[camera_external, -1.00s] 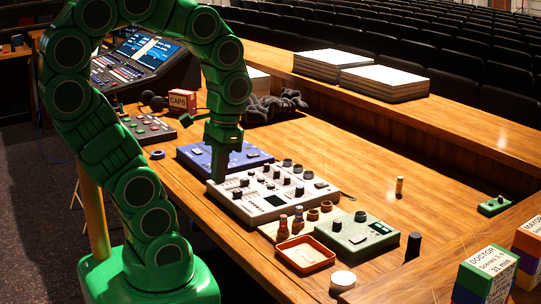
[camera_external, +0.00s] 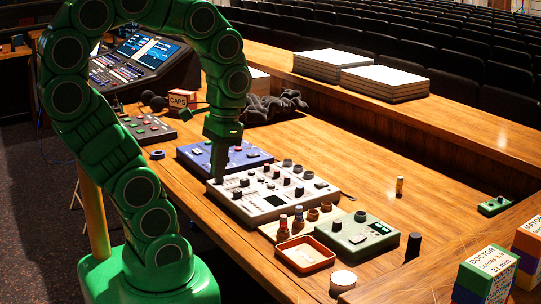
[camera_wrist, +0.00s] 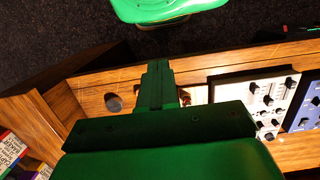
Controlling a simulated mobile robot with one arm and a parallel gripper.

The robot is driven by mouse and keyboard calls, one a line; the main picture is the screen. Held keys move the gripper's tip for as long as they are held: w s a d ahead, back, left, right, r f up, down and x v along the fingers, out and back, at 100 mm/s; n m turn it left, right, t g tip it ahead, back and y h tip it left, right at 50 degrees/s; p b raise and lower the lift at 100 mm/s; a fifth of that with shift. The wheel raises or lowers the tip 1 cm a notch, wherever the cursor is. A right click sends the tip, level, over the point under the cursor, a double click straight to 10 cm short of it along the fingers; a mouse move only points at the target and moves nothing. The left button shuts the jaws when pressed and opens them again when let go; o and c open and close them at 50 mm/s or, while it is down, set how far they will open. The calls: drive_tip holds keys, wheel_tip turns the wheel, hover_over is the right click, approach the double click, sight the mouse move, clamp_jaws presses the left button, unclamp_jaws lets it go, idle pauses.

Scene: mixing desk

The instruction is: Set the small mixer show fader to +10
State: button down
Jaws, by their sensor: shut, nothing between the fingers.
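A pale grey-white mixer (camera_external: 268,205) with dark knobs and a small display lies on the wooden desk; it seems to be the small mixer. It also shows at the right in the wrist view (camera_wrist: 262,80). I cannot make out the show fader or its scale marks. My gripper (camera_external: 218,181) is shut and empty, pointing down at the mixer's far-left end. I cannot tell whether its tips touch the mixer. In the wrist view my gripper (camera_wrist: 158,66) points up the picture and hides part of the desk.
A blue unit (camera_external: 192,156) lies just behind the mixer. In front are a green box (camera_external: 350,241), an orange tray (camera_external: 305,255), small bottles (camera_external: 283,228) and a white round thing (camera_external: 343,281). A CAPS box (camera_external: 183,103) stands farther back. The desk right of the mixer is mostly clear.

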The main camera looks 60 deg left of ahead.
drive_tip(key=w+a+r+n+t+h, duration=0.1)
drive_tip(key=w+a+r+n+t, duration=0.1)
drive_tip(key=w+a+n, duration=0.55)
drive_tip(key=w+a+r+n+t+h, duration=0.15)
drive_tip(key=w+a+n, duration=0.35)
drive_tip(key=a+n, duration=0.6)
drive_tip(key=s+a+n+t+y, duration=0.1)
drive_tip(key=s+a+n, duration=0.1)
drive_tip(key=a+n, duration=0.75)
drive_tip(key=s+a+n+t+y, duration=0.2)
drive_tip(key=a+n, duration=0.6)
drive_tip(key=a, duration=0.3)
wheel_tip(320, 180, down, 14)
drive_tip(key=shift+s+f, duration=0.15)
drive_tip(key=shift+f, duration=0.1)
drive_tip(key=shift+h, duration=0.25)
